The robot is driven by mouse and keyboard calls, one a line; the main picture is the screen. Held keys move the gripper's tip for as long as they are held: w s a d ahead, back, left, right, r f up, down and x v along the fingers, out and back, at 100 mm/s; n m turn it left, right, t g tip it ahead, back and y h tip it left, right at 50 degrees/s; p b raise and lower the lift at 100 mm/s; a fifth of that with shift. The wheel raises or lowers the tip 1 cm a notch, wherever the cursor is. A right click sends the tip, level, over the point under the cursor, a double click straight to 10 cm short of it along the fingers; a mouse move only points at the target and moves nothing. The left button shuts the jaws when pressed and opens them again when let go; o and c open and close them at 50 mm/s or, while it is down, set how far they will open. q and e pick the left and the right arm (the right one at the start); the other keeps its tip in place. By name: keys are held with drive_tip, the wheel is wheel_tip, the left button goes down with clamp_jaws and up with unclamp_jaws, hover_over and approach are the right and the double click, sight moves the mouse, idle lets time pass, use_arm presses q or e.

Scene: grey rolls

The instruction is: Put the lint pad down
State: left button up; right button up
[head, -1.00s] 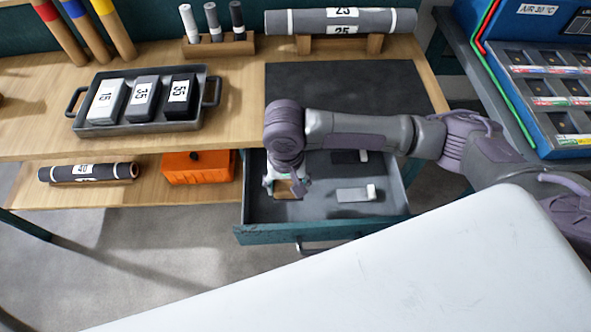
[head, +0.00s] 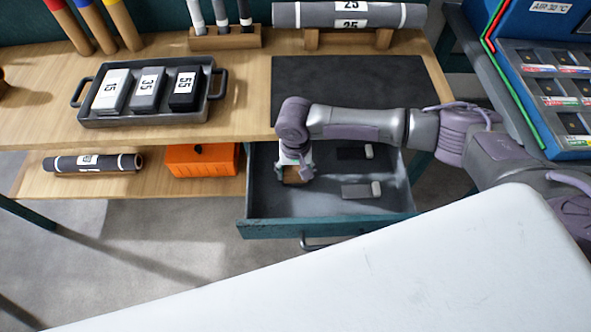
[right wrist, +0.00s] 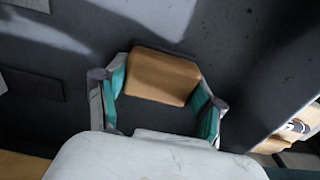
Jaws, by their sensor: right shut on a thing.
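The lint pad is a small brown block (head: 291,177) with a dark edge. My right gripper (head: 295,165) is shut on it, inside the left part of the open drawer (head: 330,226). In the right wrist view, the teal-lined fingers (right wrist: 160,92) stand at both sides of the lint pad (right wrist: 162,76), over the dark drawer floor. I cannot tell whether the pad touches the floor. My left gripper is not in view.
Two dark pads with light ends, a rear one (head: 353,153) and a front one (head: 358,191), lie in the drawer's right part. The worktop with a dark mat (head: 350,85) overhangs the drawer's back. An orange box (head: 200,160) sits on the shelf to the left.

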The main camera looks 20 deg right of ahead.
sight(295, 171)
drive_tip(key=o, duration=1.1)
drive_tip(key=shift+f, duration=0.1)
wheel_tip(295, 171, up, 12)
drive_tip(key=shift+p, duration=0.3)
